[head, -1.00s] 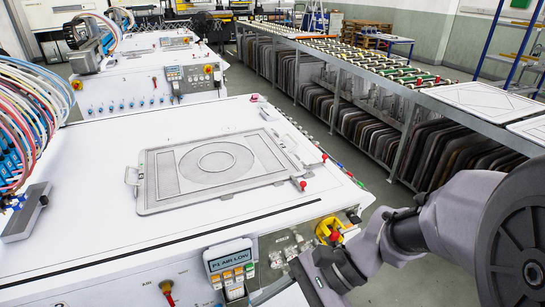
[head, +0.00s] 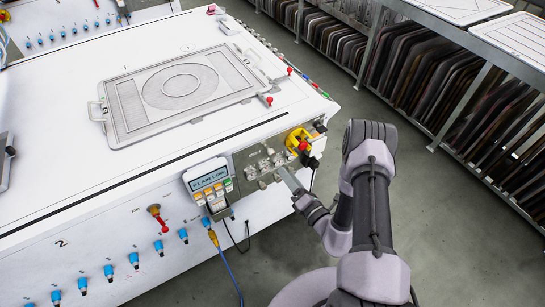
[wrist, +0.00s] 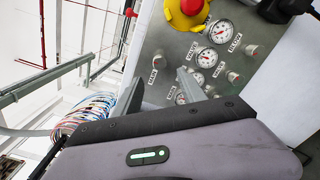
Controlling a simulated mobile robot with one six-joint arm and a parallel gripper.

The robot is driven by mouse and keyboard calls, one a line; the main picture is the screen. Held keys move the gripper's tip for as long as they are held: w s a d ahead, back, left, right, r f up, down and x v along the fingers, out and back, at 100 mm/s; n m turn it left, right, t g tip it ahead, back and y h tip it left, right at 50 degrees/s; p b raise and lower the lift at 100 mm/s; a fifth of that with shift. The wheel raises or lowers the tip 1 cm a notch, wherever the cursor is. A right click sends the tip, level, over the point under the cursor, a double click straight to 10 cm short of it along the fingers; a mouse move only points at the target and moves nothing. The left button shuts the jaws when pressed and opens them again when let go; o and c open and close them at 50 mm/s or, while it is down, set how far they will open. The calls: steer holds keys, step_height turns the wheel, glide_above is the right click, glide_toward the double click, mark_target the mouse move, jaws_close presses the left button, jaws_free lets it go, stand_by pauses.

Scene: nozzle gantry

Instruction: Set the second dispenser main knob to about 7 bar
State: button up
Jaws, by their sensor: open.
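The grey control panel (head: 262,162) sits at the right front corner of the white machine marked 2. My gripper (head: 288,178) is close in front of it, with the fingers pointing at it. In the wrist view my gripper (wrist: 160,78) is open and empty. A small metal knob (wrist: 158,62) with a MAIN label below it shows just beyond and between the fingertips; I cannot tell whether they touch the panel. Several round gauges, such as one beside a VALVE label (wrist: 207,57), stand to its right. The needle readings are too small to tell. My right finger partly hides the lower panel.
A red-handled valve (head: 158,220) and blue fittings line the front. Floor is free to the right.

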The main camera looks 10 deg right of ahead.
mark_target(273, 156)
steer(key=b+x, duration=0.2)
steer(key=x, duration=0.8)
steer(key=shift+w, duration=0.2)
jaws_close()
